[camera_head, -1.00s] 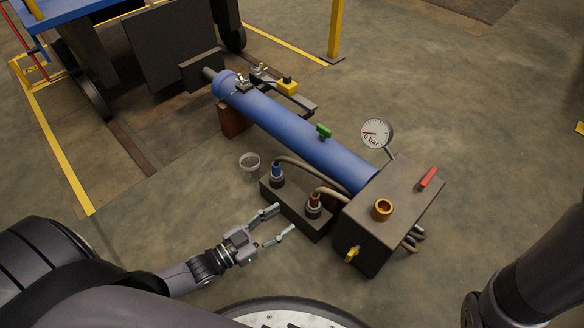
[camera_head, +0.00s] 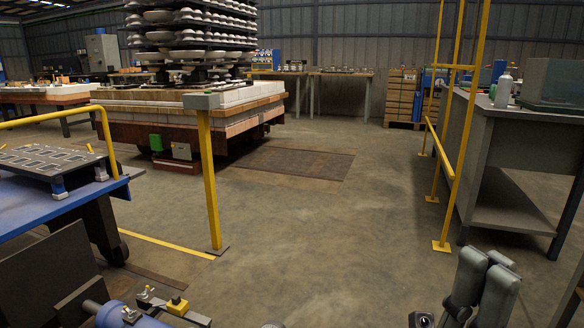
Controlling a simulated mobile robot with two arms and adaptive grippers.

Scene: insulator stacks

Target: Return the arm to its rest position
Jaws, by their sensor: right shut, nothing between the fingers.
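My right gripper (camera_head: 484,284) shows at the bottom right edge of the head view, pointing up. Its grey fingers are close together with nothing between them, and it touches nothing. The rest of my right arm is mostly below the frame. My left gripper and left arm are out of view. The blue cylinder (camera_head: 128,318) shows only its far end at the bottom left, with a yellow fitting (camera_head: 177,305) beside it. The rest of it is cut off.
A blue cart (camera_head: 80,216) stands at the left. A yellow post (camera_head: 209,180) stands before a kiln car (camera_head: 190,125) stacked with insulators. A grey workbench (camera_head: 508,135) and yellow rail (camera_head: 453,160) are at the right. The middle floor is clear.

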